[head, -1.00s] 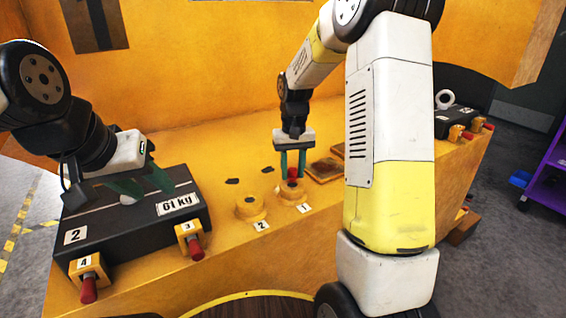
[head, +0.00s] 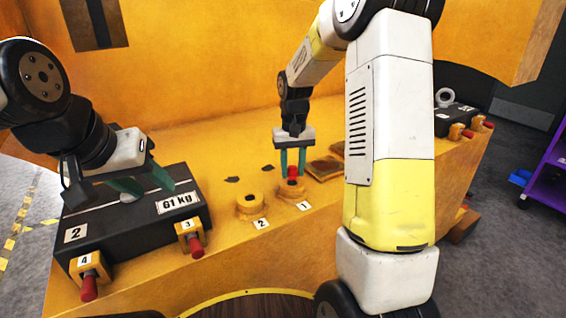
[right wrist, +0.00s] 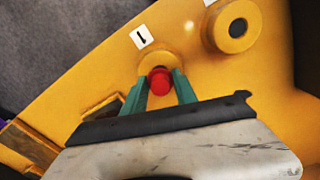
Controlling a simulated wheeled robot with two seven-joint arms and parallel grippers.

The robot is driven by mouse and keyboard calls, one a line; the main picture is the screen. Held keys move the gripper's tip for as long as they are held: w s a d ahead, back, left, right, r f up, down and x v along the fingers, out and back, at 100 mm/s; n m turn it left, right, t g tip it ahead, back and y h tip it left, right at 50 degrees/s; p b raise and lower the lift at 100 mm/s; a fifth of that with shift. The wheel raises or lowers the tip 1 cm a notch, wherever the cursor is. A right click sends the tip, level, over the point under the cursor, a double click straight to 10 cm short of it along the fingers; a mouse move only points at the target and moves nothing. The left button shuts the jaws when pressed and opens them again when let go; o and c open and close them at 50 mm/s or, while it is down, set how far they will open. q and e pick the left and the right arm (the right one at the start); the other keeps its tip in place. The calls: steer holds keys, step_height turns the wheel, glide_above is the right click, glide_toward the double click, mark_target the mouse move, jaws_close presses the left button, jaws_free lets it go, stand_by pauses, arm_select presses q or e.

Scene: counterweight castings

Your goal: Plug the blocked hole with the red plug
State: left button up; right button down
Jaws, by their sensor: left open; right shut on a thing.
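The red plug (head: 293,172) is between the green fingers of my right gripper (head: 293,168), which is shut on it. It is at the top of the yellow ring-shaped boss labelled 1 (head: 291,189). In the right wrist view the plug (right wrist: 160,82) overlaps the near side of boss 1 (right wrist: 158,58) and hides most of its opening. I cannot tell how deep the plug sits. Boss 2 (head: 250,206), beside it, has an open dark hole, clear in the right wrist view (right wrist: 238,28). My left gripper (head: 148,186) is open over the black 61 kg block.
The black block (head: 100,222) carries red-tipped pins labelled 3 (head: 195,246) and 4 (head: 88,288) on its front. Flat brown pads (head: 324,168) lie right of the bosses. Another black block (head: 455,119) stands farther right. A yellow wall closes the back.

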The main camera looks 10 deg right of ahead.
steer(key=shift+f, duration=0.15)
steer(key=shift+f, duration=0.95)
steer(key=shift+r, duration=0.1)
steer(key=shift+r, duration=0.95)
steer(key=shift+f, duration=0.25)
stand_by(1.0)
steer(key=shift+f, duration=0.8)
steer(key=shift+r, duration=1.05)
